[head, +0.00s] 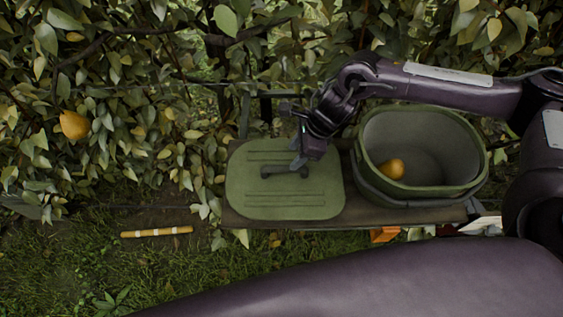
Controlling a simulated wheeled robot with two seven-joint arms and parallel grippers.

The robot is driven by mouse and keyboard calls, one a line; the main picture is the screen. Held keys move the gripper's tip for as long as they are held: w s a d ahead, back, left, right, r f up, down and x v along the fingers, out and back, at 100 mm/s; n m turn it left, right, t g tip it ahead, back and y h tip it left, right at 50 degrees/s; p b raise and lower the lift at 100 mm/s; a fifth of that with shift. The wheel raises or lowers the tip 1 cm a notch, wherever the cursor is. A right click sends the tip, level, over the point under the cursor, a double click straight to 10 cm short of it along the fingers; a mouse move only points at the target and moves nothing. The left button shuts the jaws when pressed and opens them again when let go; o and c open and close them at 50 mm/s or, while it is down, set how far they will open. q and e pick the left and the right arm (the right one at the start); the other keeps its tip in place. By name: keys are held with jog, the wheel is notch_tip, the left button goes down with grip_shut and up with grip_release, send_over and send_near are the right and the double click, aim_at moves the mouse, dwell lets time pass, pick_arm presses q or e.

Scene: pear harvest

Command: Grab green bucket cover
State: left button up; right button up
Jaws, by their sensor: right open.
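The green bucket cover (285,204) lies flat on a dark wooden bench, left of the bucket. It has a dark handle (284,172) across its middle. The green bucket (371,170) stands open on the bench's right part, with a yellow-orange pear (391,169) inside. My right gripper (297,140) reaches in from the right over the bucket's rim side. It is open, above the cover's upper right part, with a fingertip close to the handle. I cannot tell whether it touches the handle. My left gripper is out of view.
The bench (240,221) has little bare room around the cover. A leafy hedge stands behind, with another pear (74,125) hanging at the left. A yellow banded stick (157,232) lies on the ground at left. An orange object (384,234) shows below the bench's front edge.

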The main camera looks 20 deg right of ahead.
aim_at(285, 166)
jog(key=a+f+p, duration=0.1)
jog(key=a+f, duration=0.1)
jog(key=f, duration=0.1)
jog(key=shift+s+f+p, duration=0.1)
jog(key=shift+s+p, duration=0.1)
jog(key=shift+p, duration=0.15)
jog(key=x, duration=0.2)
jog(key=shift+f, duration=0.3)
jog(key=shift+w+a+f+p, duration=0.15)
jog(key=shift+a+f+p, duration=0.05)
jog(key=shift+f+p, duration=0.1)
jog(key=shift+f, duration=0.1)
jog(key=shift+c, duration=0.2)
jog(key=c, duration=0.9)
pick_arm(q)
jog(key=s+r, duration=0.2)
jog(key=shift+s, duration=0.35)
pick_arm(e)
grip_shut()
